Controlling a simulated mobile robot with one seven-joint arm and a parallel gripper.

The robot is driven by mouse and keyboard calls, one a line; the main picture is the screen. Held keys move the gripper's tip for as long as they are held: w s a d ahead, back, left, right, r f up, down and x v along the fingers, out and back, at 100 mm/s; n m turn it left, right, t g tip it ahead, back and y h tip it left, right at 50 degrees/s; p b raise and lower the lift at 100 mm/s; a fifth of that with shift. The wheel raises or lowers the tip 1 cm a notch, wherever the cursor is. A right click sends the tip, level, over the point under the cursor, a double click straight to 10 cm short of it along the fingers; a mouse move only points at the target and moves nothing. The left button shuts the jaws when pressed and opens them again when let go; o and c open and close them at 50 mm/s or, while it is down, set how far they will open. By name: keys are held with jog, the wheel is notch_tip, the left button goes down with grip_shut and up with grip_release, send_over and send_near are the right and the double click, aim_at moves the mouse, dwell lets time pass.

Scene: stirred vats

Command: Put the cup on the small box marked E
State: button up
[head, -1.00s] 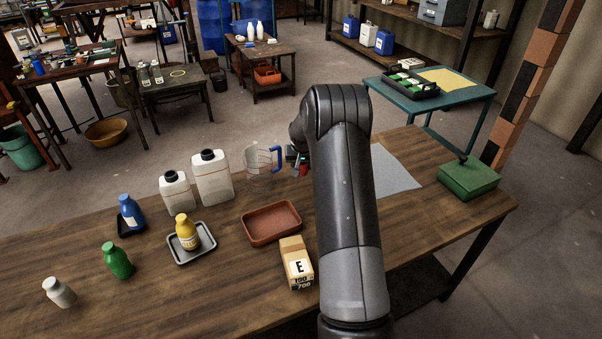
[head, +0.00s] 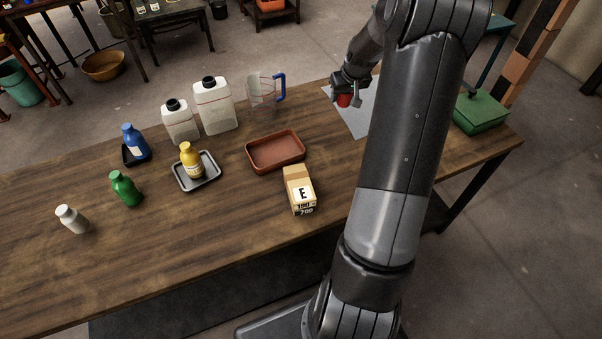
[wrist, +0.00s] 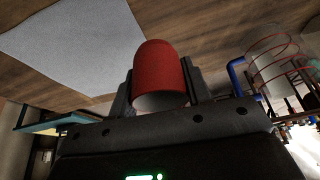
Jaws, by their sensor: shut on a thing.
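My gripper (head: 345,92) is shut on a red cup (head: 344,101) at the far side of the table, beside or over the grey sheet. In the wrist view the red cup (wrist: 160,75) sits between the two dark fingers (wrist: 158,88). Whether the cup touches the table is hard to tell. The small box marked E (head: 299,190) is tan with a white label and stands near the table's front edge, left of my arm. Its top looks bare.
A red-brown tray (head: 275,152) lies just behind the box. A clear jug with a blue handle (head: 263,93) stands left of my gripper. White jugs (head: 214,107) and several bottles stand further left. A green box (head: 481,112) is at the right. The grey sheet (head: 352,118) is flat.

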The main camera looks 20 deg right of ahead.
jog(key=s+a+r+n+g+y, duration=0.1)
jog(key=s+a+r+n+y, duration=0.1)
jog(key=s+a+n, duration=0.55)
jog(key=s+a+r+n+g+y, duration=0.15)
jog(key=s+n, duration=0.35)
jog(key=s, duration=0.5)
jog(key=s+a+r+n+g+y, duration=0.2)
jog(key=s+a+n, duration=0.45)
jog(key=s, duration=0.25)
send_over(292, 185)
jog(key=d, duration=0.2)
jog(key=shift+h, duration=0.25)
jog(key=f, duration=0.6)
jog(key=shift+a+f, duration=0.2)
jog(key=shift+f, duration=2.2)
jog(key=shift+f, duration=0.1)
jog(key=o, duration=1)
jog(key=shift+c, duration=0.2)
